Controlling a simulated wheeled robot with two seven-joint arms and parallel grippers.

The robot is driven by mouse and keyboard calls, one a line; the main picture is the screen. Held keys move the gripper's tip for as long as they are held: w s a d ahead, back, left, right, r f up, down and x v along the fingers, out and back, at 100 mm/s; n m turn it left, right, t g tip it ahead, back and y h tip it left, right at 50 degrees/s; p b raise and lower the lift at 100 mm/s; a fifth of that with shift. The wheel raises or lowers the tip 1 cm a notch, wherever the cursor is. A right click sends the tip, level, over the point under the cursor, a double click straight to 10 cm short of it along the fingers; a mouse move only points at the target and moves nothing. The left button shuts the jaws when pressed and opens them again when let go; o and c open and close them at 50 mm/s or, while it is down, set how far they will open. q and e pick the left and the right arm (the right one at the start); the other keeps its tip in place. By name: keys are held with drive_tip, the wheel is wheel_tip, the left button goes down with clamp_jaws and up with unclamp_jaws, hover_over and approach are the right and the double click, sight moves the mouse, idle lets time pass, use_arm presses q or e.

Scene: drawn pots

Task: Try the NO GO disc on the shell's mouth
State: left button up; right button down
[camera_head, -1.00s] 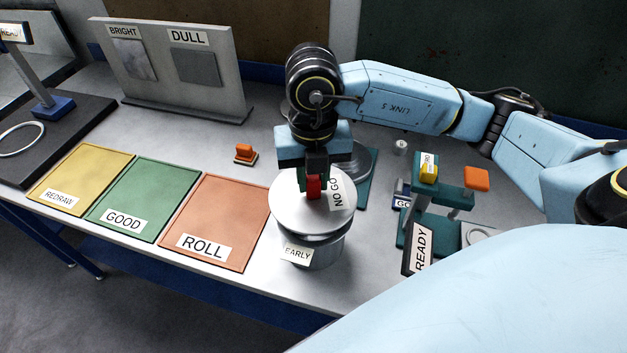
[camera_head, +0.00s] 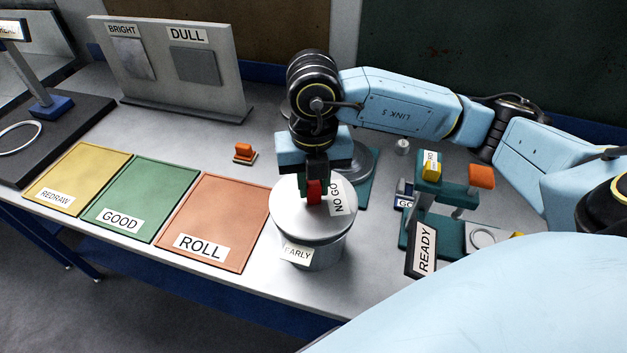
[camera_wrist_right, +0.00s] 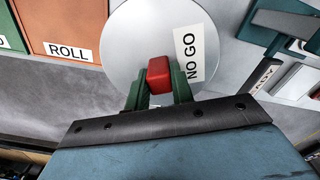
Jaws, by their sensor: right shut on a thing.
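The NO GO disc (camera_head: 290,215) is a pale metal disc with a red grip block and a NO GO label. The shell (camera_head: 328,254) is a grey metal cylinder with an EARLY label, standing near the table's front edge. The disc lies level over the shell's mouth and hides it; it appears to touch the rim, but I cannot tell whether it enters. My right gripper (camera_head: 314,190) points down and is shut on the disc's red block. The right wrist view also shows the disc (camera_wrist_right: 135,35) and the green fingers (camera_wrist_right: 160,82) around the block. My left gripper is not in view.
Yellow REDRAW (camera_head: 85,165), green GOOD (camera_head: 150,185) and orange ROLL (camera_head: 225,205) mats lie left of the shell. A green stand (camera_head: 455,190) with a READY sign (camera_head: 422,250) is at right.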

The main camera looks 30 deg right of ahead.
drive_tip(key=shift+f+b, duration=0.4)
drive_tip(key=shift+f, duration=0.1)
drive_tip(key=c, duration=1.1)
unclamp_jaws()
drive_tip(key=shift+r, duration=0.1)
wheel_tip(320, 180, up, 13)
drive_tip(key=shift+r+p, duration=0.15)
drive_tip(key=shift+p, duration=0.25)
